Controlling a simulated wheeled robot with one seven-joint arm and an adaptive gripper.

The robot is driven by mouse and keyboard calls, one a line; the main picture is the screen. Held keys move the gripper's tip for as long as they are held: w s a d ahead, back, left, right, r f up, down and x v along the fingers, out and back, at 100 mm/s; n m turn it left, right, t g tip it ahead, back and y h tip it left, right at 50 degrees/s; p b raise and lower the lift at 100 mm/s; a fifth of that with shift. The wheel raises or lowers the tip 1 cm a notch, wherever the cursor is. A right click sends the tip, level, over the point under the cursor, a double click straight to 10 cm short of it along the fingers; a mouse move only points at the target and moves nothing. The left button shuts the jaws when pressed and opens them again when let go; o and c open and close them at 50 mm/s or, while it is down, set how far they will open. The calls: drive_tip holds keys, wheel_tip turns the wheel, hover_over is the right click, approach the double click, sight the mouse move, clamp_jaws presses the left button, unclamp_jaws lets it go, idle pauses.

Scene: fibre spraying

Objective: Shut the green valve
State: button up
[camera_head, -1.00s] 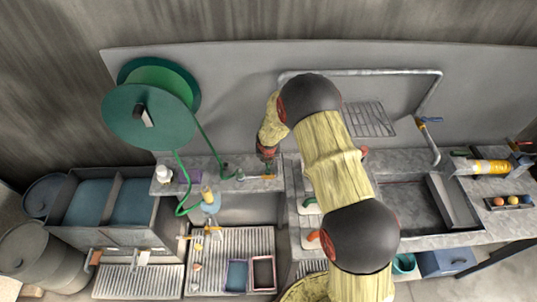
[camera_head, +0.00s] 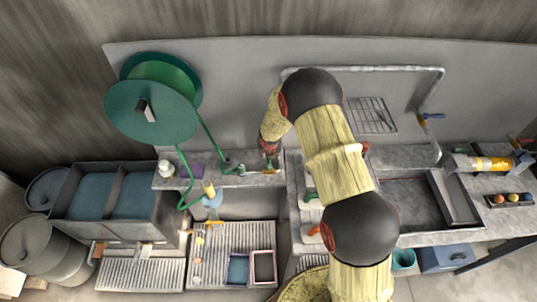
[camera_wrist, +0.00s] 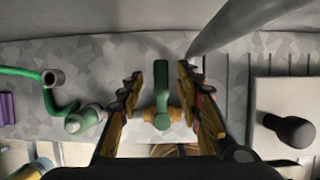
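The green valve (camera_wrist: 162,92) sits in the middle of the wrist view. Its green handle points away from me, and a brass-coloured body lies crosswise at its near end. My gripper (camera_wrist: 159,72) is open, with one finger on each side of the handle and a visible gap on both sides. In the head view my gripper (camera_head: 269,150) is over the shelf edge, and a small green part of the valve (camera_head: 270,164) shows just below it. The fingers and arm partly hide the valve there.
A green hose runs from the green reel (camera_head: 150,112) to the shelf. A hose fitting (camera_wrist: 84,119) lies left of my gripper in the wrist view. A grey pipe (camera_wrist: 232,28) passes close on the right, and a black knob (camera_wrist: 290,130) stands further right.

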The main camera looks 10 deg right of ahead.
drive_tip(key=v, duration=1.2)
drive_tip(key=shift+w, duration=0.1)
wheel_tip(320, 180, up, 10)
drive_tip(key=m+b, duration=0.4)
drive_tip(key=m, duration=0.5)
hover_over(270, 166)
drive_tip(key=s+d, duration=0.2)
drive_tip(key=s, duration=0.4)
drive_tip(key=s+d+r+m+b, duration=0.1)
drive_tip(key=s+r+m+b, duration=0.2)
drive_tip(key=s+r+m, duration=0.4)
drive_tip(key=s+m+t+b, duration=0.1)
drive_tip(key=s+m+b, duration=0.6)
drive_tip(key=s+m, duration=1.1)
drive_tip(key=s+a, duration=0.1)
drive_tip(key=s, duration=0.4)
drive_tip(key=shift+y, duration=0.4)
